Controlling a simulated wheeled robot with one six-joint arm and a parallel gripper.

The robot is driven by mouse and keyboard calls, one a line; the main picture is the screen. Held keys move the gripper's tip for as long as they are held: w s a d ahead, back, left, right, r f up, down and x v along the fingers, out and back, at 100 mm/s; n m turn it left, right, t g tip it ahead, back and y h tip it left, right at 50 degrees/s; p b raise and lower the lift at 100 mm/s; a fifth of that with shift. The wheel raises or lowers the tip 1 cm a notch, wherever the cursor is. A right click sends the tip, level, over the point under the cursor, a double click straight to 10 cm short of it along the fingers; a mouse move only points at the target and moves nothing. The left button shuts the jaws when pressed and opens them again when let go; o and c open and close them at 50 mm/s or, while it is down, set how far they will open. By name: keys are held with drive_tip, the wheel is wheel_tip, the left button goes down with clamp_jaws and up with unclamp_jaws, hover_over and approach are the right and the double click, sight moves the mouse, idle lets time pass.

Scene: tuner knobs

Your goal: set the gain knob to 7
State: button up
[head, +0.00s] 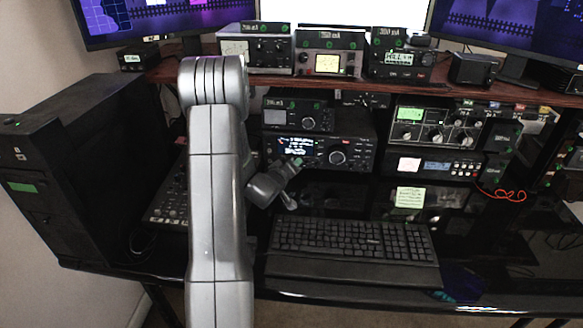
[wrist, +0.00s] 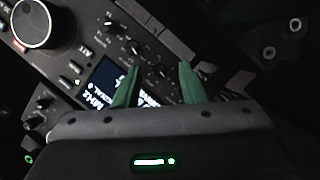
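A black radio (head: 362,145) with a lit display and a large dial (head: 337,157) sits under the wooden shelf. In the wrist view its face is tilted, with the large dial (wrist: 32,22) at upper left and a row of small knobs (wrist: 135,47) near the fingers. I cannot read which knob is the gain knob or what it is set to. My gripper (wrist: 158,82) has two green fingers spread apart with nothing seen between them. In the head view my gripper (head: 291,182) is in front of the radio's lower left. The fingers partly cover the display (wrist: 100,88).
A keyboard (head: 350,241) lies on the desk below. A mixer (head: 168,208) is at left, partly behind my arm. Another unit with knobs (head: 436,133) stands at right. The wooden shelf (head: 350,87) above carries smaller devices.

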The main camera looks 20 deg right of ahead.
clamp_jaws()
drive_tip(key=m+b, duration=0.1)
drive_tip(key=b, duration=0.1)
drive_tip(key=m+y+b, duration=0.1)
drive_tip(key=b, duration=0.1)
drive_tip(key=shift+s+d+f+y, duration=0.15)
drive_tip(key=shift+f+y, duration=0.05)
drive_tip(key=shift+y, duration=0.1)
drive_tip(key=m+y+b, duration=0.1)
drive_tip(key=m+b, duration=0.1)
drive_tip(key=b, duration=0.2)
drive_tip(key=shift+t, duration=0.4)
drive_tip(key=m+b, duration=0.1)
drive_tip(key=b, duration=0.3)
drive_tip(key=shift+d+y+b, duration=0.1)
drive_tip(key=shift+y+b, duration=0.2)
drive_tip(key=shift+y, duration=0.1)
drive_tip(key=m+t+y+b, duration=0.1)
drive_tip(key=m+b, duration=0.1)
drive_tip(key=b, duration=0.7)
drive_tip(key=shift+s+d+r, duration=0.1)
drive_tip(key=shift+r, duration=0.05)
